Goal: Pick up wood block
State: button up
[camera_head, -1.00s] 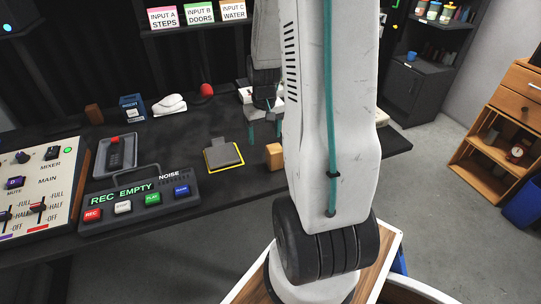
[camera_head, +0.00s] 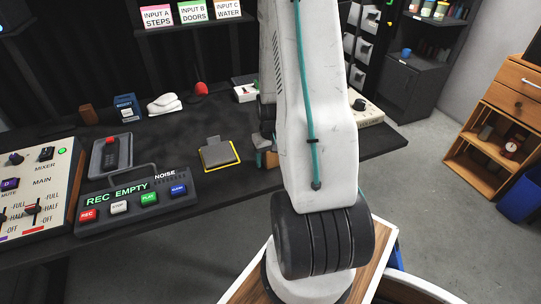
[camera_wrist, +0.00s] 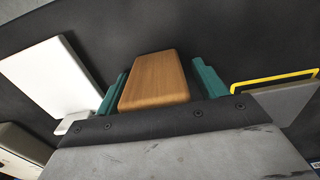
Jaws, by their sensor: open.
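The wood block (camera_wrist: 155,82) is light brown with rounded edges and sits on the dark table. In the wrist view it lies between the two teal fingers of my gripper (camera_wrist: 160,78). The left finger is close beside the block, and a gap shows to the right finger. I cannot tell whether the left finger touches. In the head view the block (camera_head: 272,160) is mostly hidden behind my arm, with only a small part showing. My gripper (camera_head: 262,145) is open there, low over the table, and partly hidden by the arm.
A grey plate with a yellow border (camera_head: 219,154) lies left of the block. A button console (camera_head: 135,195), a mixer panel (camera_head: 38,185) and a red-knobbed controller (camera_head: 110,155) stand further left. A darker brown block (camera_head: 86,113) is at the back left. A white box (camera_wrist: 55,75) is beside my gripper.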

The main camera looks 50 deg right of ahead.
jog(key=c, duration=1.1)
jog(key=shift+r, duration=0.2)
